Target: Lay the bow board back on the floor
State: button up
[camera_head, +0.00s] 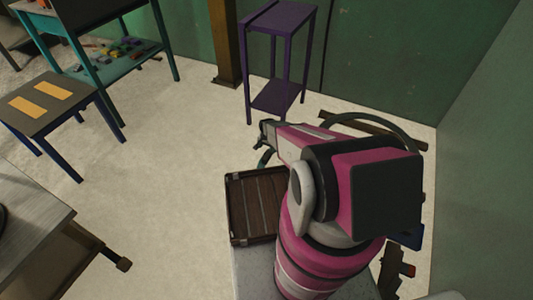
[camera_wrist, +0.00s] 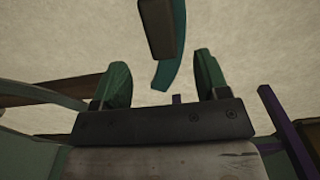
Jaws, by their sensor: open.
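A brown board with a dark curved bow (camera_head: 385,119) over it lies low by the green wall, right of the purple stand. It looks like the bow board; my arm covers part of it. A brown bar (camera_wrist: 45,89) with a grey-green strip at the left of the wrist view may be the same thing. My gripper (camera_wrist: 160,82) is open, with its two green fingers apart. A teal curved strip (camera_wrist: 173,65) with a dark brown block (camera_wrist: 156,27) shows ahead of the fingers; I cannot tell whether it belongs to the board. In the head view my gripper (camera_head: 264,147) points left above the floor.
A slatted brown wooden crate or tray (camera_head: 259,207) is below my gripper. A purple stand (camera_head: 275,98) is behind it. A small table with yellow pads (camera_head: 50,92) and a teal bench (camera_head: 120,66) stand left. Pale floor (camera_head: 165,180) is clear between.

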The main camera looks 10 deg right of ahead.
notch_tip(320, 180, up, 7)
jog(key=s, duration=0.1)
notch_tip(320, 180, up, 16)
jog(key=n, duration=0.3)
send_over(267, 156)
jog(key=s, duration=0.7)
jog(key=s+r+n, duration=0.2)
jog(key=s+r, duration=0.4)
jog(key=r, duration=0.3)
jog(key=s+r+n, duration=0.2)
jog(key=s+r, duration=0.5)
jog(key=r, duration=0.3)
jog(key=shift+s+d, duration=0.2)
jog(key=shift+d, duration=0.1)
